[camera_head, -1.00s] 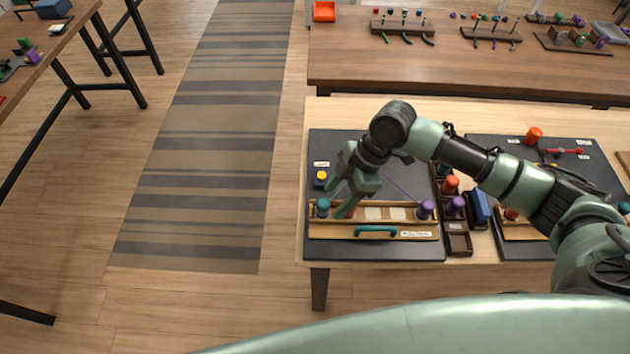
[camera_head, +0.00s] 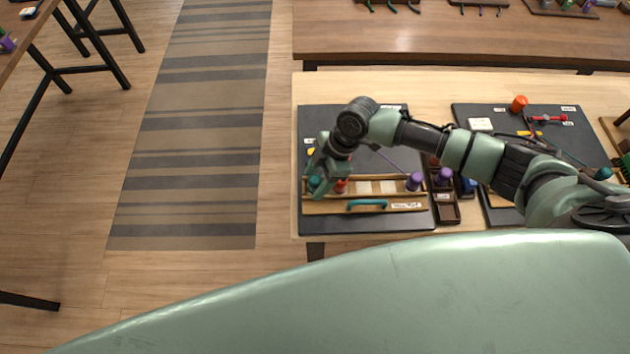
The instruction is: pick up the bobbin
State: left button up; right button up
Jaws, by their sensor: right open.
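The long wooden tray (camera_head: 330,208) lies on the left black mat (camera_head: 330,226). Near its left end are a teal bobbin (camera_head: 314,184), partly hidden by my gripper, and a red-orange bobbin (camera_head: 341,186). A purple bobbin (camera_head: 414,181) stands near its right end. My right gripper (camera_head: 317,181) is open over the tray's left end, with its fingers at the teal bobbin. I cannot tell whether they touch it. My left gripper is not in view.
A dark compartment box (camera_head: 446,211) with another purple bobbin (camera_head: 444,176) stands right of the mat. A teal handle (camera_head: 367,204) is at the tray's front. A second black mat (camera_head: 490,118) with an orange bobbin (camera_head: 519,103) lies farther right. My right arm crosses above both mats.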

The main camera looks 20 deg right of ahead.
jog(key=shift+c, duration=0.6)
jog(key=c, duration=1.1)
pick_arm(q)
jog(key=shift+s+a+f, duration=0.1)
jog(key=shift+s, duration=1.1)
pick_arm(e)
grip_shut()
jog(key=shift+r, duration=0.1)
